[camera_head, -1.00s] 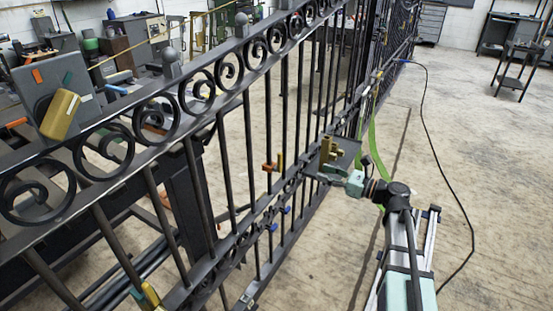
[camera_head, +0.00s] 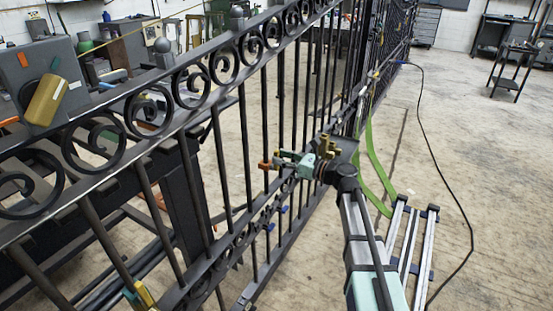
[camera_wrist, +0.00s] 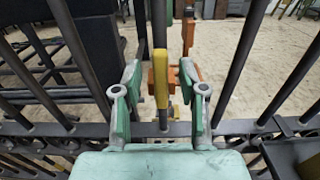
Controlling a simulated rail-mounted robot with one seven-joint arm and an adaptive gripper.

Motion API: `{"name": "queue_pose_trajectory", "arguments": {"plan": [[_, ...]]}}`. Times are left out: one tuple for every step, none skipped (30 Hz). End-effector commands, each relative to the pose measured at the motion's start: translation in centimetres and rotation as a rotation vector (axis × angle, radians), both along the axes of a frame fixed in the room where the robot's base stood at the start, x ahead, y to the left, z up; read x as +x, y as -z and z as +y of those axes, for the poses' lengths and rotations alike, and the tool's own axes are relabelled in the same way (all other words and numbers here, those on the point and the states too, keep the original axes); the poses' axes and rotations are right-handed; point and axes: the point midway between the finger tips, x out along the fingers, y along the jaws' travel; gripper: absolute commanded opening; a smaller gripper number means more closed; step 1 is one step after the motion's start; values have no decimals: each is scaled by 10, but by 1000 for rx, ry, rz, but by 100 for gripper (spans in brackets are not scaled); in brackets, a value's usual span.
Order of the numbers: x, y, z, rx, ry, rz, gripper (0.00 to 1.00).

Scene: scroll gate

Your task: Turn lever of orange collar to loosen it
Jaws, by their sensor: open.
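The orange collar (camera_head: 265,165) sits on a vertical bar of the black gate (camera_head: 246,160). In the wrist view, orange parts (camera_wrist: 188,32) show around and behind the bar, and a yellow upright lever (camera_wrist: 161,75) stands in front of them. My gripper (camera_wrist: 160,73) is open, with one green fingertip on each side of the lever. I cannot tell whether either finger touches it. In the head view, my gripper (camera_head: 280,160) reaches the collar from the right, and the lever is hidden there or too small to make out.
A small dark shelf with brass fittings (camera_head: 327,147) is close beside my gripper. Blue clamps (camera_head: 269,227) sit lower on the gate bars. Green strips (camera_head: 376,160) hang to the right. A black cable (camera_head: 440,165) lies on the mostly clear floor.

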Motion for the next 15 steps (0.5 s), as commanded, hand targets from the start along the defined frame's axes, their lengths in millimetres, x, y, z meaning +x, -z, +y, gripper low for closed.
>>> {"name": "queue_pose_trajectory", "arguments": {"plan": [[4, 1, 6, 0, -1, 0, 42], [6, 1, 9, 0, 0, 0, 42], [7, 1, 13, 0, 0, 0, 42], [8, 1, 15, 0, 0, 0, 42], [9, 1, 17, 0, 0, -1, 42], [10, 0, 19, 0, 0, -1, 42], [10, 0, 20, 0, 0, -1, 42], [10, 0, 21, 0, 0, -1, 42], [11, 0, 21, 0, 1, -1, 42], [11, 0, 22, 0, 1, -1, 42], [11, 0, 22, 0, 1, -1, 42], [11, 0, 22, 0, 1, -1, 42], [11, 0, 22, 0, 1, -1, 42], [11, 0, 22, 0, 1, -1, 42], [11, 0, 22, 0, 1, 0, 42]]}}
